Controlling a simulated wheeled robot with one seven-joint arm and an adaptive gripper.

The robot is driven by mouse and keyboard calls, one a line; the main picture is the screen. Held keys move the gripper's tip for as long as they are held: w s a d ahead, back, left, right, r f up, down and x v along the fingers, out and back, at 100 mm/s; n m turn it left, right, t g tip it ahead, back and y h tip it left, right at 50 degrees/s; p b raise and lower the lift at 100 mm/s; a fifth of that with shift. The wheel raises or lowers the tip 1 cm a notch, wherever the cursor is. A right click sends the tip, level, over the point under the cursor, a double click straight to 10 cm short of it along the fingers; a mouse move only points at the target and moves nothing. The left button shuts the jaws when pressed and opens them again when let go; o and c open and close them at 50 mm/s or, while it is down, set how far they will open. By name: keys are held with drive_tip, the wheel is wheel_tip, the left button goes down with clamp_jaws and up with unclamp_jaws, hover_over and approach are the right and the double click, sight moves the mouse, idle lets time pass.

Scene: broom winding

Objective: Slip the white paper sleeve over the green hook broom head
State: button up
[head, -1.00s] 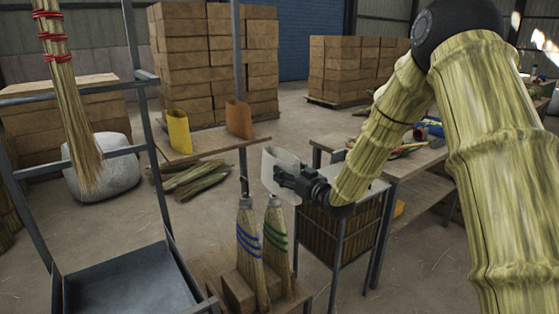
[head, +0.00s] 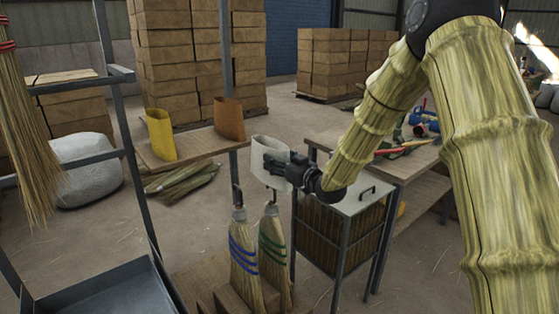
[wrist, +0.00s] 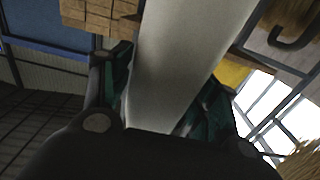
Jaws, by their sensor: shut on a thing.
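The white paper sleeve (head: 268,152) is in my gripper (head: 284,168), which is shut on its side wall. The sleeve is upright, with its open top showing. In the wrist view the sleeve (wrist: 185,60) fills the space between the fingers (wrist: 160,108). The green hook broom head (head: 273,245), bound with green bands, stands upright with its hook at the top. In the head view the sleeve shows above this broom's hook and apart from its bristles. The exact gap in depth cannot be told. The sleeve's lower opening is hidden.
A blue-banded broom head (head: 243,255) stands close to the left of the green one on a wooden stand (head: 205,290). Yellow (head: 160,134) and orange (head: 229,118) sleeves stand on a shelf behind. A metal-framed bin (head: 340,225) and a workbench (head: 405,170) are to the right.

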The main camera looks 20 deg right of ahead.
drive_tip(key=shift+s+d+f, duration=0.1)
drive_tip(key=shift+s, duration=0.1)
drive_tip(key=shift+f, duration=0.1)
drive_tip(key=b, duration=0.4)
hover_over(279, 232)
wheel_tip(279, 232, down, 7)
idle(1.4)
drive_tip(key=shift+d, duration=0.1)
idle(0.3)
wheel_tip(279, 232, down, 9)
drive_tip(key=b, duration=0.4)
drive_tip(key=shift+b, duration=0.3)
idle(1.4)
drive_tip(key=shift+f, duration=0.15)
drive_tip(key=shift+f+b, duration=3.3)
drive_tip(key=shift+f, duration=3.05)
